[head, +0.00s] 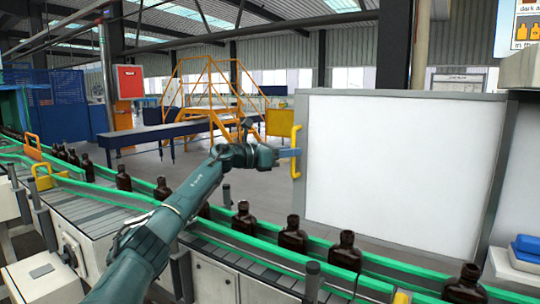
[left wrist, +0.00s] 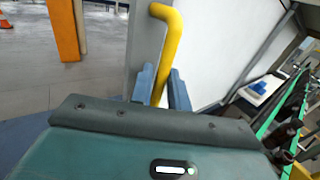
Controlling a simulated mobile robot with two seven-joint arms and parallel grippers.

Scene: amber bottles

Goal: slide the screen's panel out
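The screen's large white panel (head: 400,165) stands upright behind the bottle line, with a grey border along its top and sides. A yellow bar handle (head: 296,135) runs upright on its left edge. My left gripper (head: 293,153) is at the middle of this handle, its arm reaching in from the lower left. In the left wrist view the yellow handle (left wrist: 176,38) passes between the two blue fingers (left wrist: 161,90), which sit close against it on both sides. The white panel (left wrist: 215,45) is to the right of the handle there. My right gripper does not show.
Brown bottles (head: 292,238) stand in a row on the conveyor with green rails (head: 255,247), below and in front of the panel. Blue trays (head: 527,246) lie at the far right. An orange stair frame (head: 210,90) and open floor are behind, left of the panel.

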